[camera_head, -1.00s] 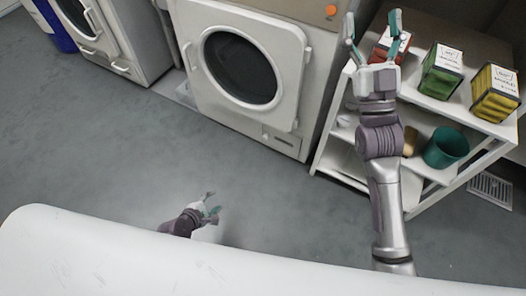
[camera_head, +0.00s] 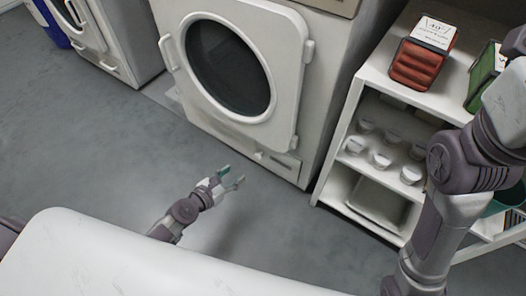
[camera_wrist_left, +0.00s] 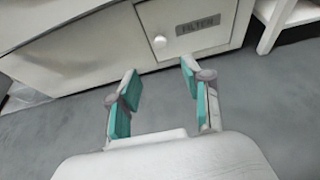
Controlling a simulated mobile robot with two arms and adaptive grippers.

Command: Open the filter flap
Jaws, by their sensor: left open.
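The filter flap (camera_head: 280,164) is a small pale panel low on the front of the white dryer (camera_head: 296,100), below its round door. In the left wrist view the flap (camera_wrist_left: 222,42) bears a grey FILTER label and a round white knob (camera_wrist_left: 159,41) near its left edge. It looks shut, flush with the front. My left gripper (camera_head: 233,176) is open and empty, low over the floor, in front of and apart from the flap. In the left wrist view its teal-padded fingers (camera_wrist_left: 160,72) point toward the knob. My right arm is at the right edge, its fingertips out of frame.
A white shelf unit (camera_head: 338,160) stands right of the dryer, with a red bundle (camera_head: 422,58) and a green one (camera_head: 484,80) on top and several white items inside. Another machine (camera_head: 108,40) stands at far left. Grey floor before the dryer is clear.

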